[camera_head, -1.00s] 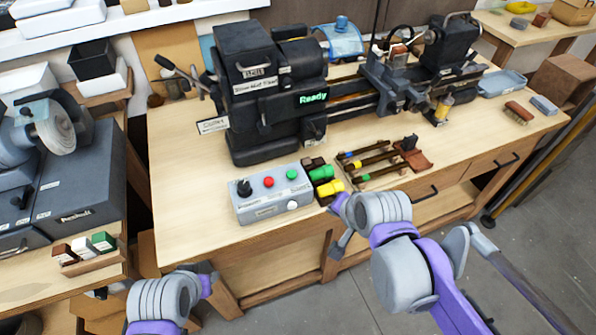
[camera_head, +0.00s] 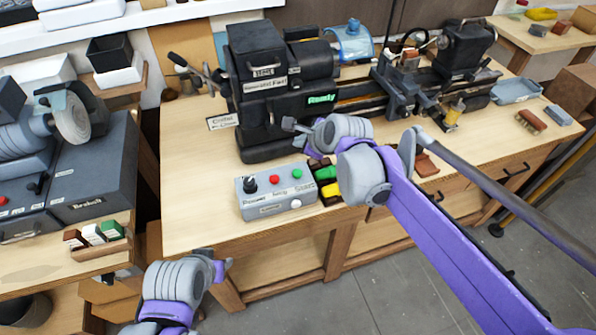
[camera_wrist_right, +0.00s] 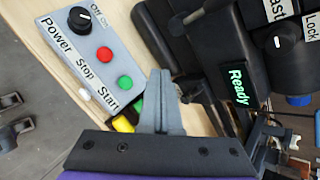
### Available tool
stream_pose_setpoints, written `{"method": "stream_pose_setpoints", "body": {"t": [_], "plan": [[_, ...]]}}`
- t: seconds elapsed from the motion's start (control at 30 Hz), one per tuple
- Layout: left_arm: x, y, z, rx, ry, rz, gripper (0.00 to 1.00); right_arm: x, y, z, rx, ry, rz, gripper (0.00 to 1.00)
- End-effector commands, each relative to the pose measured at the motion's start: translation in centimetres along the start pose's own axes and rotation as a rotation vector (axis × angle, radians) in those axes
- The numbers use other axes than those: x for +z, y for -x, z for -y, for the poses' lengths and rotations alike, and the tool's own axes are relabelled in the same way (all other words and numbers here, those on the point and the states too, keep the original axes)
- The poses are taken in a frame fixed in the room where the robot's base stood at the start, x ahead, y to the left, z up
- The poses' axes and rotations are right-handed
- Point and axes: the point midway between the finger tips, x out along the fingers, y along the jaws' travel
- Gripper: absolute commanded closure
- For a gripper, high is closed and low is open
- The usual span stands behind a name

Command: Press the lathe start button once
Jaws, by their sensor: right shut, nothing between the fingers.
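The grey control box (camera_head: 275,207) sits on the bench in front of the lathe (camera_head: 262,125). It has a black power knob (camera_head: 249,184), a red stop button (camera_head: 274,180) and a green start button (camera_head: 297,174). My left gripper (camera_head: 222,265) is low at the bench's front left, jaws unclear.
The lathe's display (camera_head: 321,99) reads "Ready". Green and yellow pieces (camera_head: 328,190) lie right of the box, partly under my right arm. A grinder (camera_head: 70,115) stands on the left bench. Bare bench top lies left of the box.

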Motion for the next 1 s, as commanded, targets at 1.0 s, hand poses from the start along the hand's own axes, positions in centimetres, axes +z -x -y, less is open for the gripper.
{"method": "stream_pose_setpoints", "body": {"t": [1.0], "plan": [[5.3, -4.6, 0.0, 0.0, 0.0, 0.045, 0.58, -4.6, -6.1, -4.5, 0.001, 0.002, -0.002, 1.0]]}}
